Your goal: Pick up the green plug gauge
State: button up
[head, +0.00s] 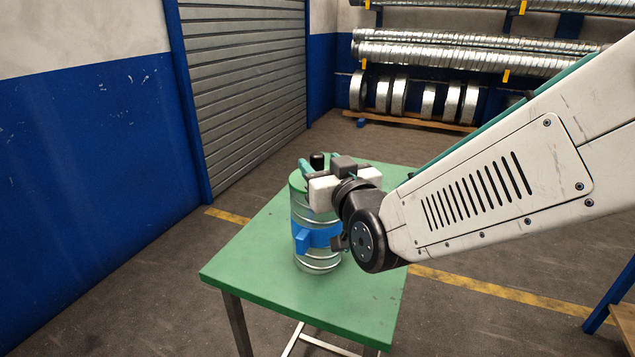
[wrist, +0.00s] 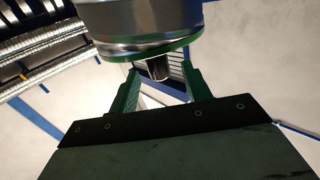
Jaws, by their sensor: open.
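The green plug gauge (head: 296,182) sits on top of an upright silver spiral duct (head: 318,262), showing as a green disc edge with a black knob (head: 317,160). In the wrist view its green rim (wrist: 128,55) crosses the top of the picture, and the knob (wrist: 159,68) sticks out from it. My gripper (head: 320,163) is open, with its green fingers at the top of the duct. In the wrist view my gripper (wrist: 160,71) has the knob between its fingertips, with gaps showing on both sides. My gripper hides part of the gauge in the head view.
The duct stands on a green table (head: 255,270) and has a blue clamp (head: 318,237) around its middle. A grey shutter (head: 245,90) and blue wall are behind. A rack of silver ducts (head: 450,57) stands at the back. The table's front is clear.

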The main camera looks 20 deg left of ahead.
aim_at(320, 161)
jog(key=shift+x, duration=1.6)
grip_shut()
jog(key=shift+r, duration=0.1)
